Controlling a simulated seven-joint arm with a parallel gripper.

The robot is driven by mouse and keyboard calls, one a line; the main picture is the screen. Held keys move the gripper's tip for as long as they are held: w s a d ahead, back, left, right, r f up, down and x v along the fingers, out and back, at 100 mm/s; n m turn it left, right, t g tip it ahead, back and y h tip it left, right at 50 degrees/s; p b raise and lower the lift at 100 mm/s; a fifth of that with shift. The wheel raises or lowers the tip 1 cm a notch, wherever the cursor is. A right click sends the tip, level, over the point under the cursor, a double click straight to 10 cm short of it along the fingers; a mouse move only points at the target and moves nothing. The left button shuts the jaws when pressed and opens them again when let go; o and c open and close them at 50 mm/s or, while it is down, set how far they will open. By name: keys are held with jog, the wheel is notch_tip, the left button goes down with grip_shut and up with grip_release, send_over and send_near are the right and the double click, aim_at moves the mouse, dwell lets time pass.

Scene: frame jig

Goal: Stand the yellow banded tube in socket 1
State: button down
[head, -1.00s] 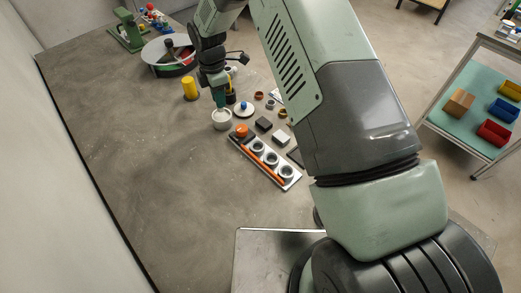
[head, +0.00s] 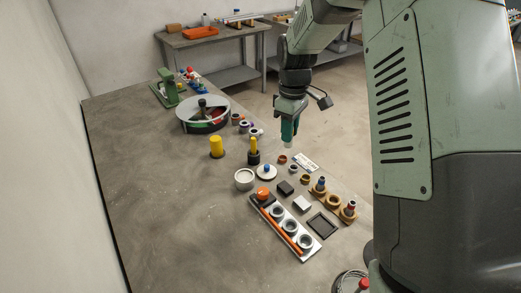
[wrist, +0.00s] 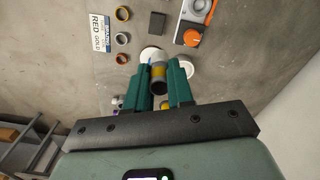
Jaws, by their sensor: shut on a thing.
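The banded tube (wrist: 158,72) is grey with a yellow band and sits between the green fingers of my gripper (wrist: 160,82) in the wrist view. My gripper is shut on it. In the head view my gripper (head: 288,134) is raised above the back right of the bench items, with the tube's pale end (head: 288,147) poking out below. The silver frame jig (head: 308,253) has three ring sockets in a row, beside an orange bar. The sockets look empty. I cannot read which is socket 1. The jig also shows at the top of the wrist view (wrist: 196,12).
An orange knob (head: 263,194) stands at the jig's far end. A white bowl (head: 244,181), a white disc with a blue knob (head: 266,172), dark and grey blocks and several rings lie near. A yellow cylinder (head: 216,147) stands farther left. The bench's left side is clear.

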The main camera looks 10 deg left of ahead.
jog(key=s+d+r+m, duration=0.5)
jog(key=d+r+m, duration=0.2)
jog(key=d, duration=0.1)
jog(key=n, duration=1.8)
send_over(304, 245)
notch_tip(304, 245, down, 18)
jog(key=f, duration=0.1)
jog(key=shift+f, duration=1.9)
jog(key=shift+f, duration=0.15)
jog(key=shift+f, duration=1.4)
